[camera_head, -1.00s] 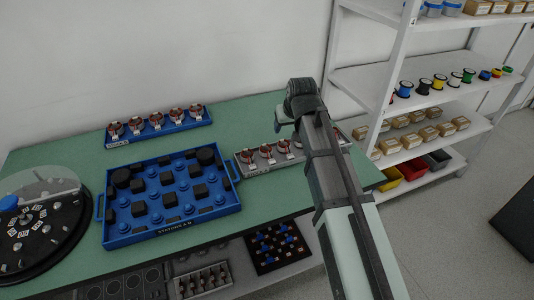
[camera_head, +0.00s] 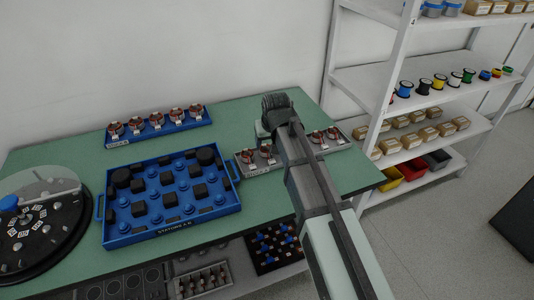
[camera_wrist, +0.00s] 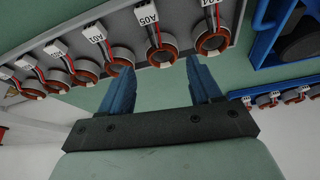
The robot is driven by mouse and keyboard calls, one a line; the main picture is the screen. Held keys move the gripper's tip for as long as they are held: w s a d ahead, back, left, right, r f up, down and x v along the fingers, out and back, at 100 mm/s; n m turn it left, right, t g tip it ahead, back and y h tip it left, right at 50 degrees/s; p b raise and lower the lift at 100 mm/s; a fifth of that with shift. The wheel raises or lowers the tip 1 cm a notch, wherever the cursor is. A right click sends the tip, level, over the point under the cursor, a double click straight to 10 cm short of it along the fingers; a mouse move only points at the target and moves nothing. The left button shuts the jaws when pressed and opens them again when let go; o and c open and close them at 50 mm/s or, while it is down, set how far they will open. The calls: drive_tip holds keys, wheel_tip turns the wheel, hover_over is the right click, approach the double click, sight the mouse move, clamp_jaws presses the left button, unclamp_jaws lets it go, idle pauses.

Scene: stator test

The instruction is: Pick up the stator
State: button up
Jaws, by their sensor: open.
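Several copper-ringed stators with white labels and red and black leads stand in a row on a grey tray (camera_head: 243,171) at the back right of the green table. In the wrist view, one stator (camera_wrist: 162,53) lies just ahead of the gap between my fingertips, and another (camera_wrist: 213,41) is to its right. A third (camera_wrist: 122,57) is close to the left fingertip. My gripper (camera_wrist: 161,78) is open, with nothing between its blue fingers. In the head view, my arm hides the middle of the grey tray, and the fingertips are hard to make out.
A blue rack (camera_head: 158,128) with more stators stands behind a large blue tray (camera_head: 170,233) of dark blocks and blue parts. A black round turntable (camera_head: 40,250) is at the left. White shelving (camera_head: 400,80) stands to the right.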

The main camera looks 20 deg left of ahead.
sight(266, 148)
drive_tip(key=shift+x, duration=2.95)
drive_tip(key=shift+a, duration=0.1)
drive_tip(key=shift+r, duration=0.1)
drive_tip(key=c, duration=0.9)
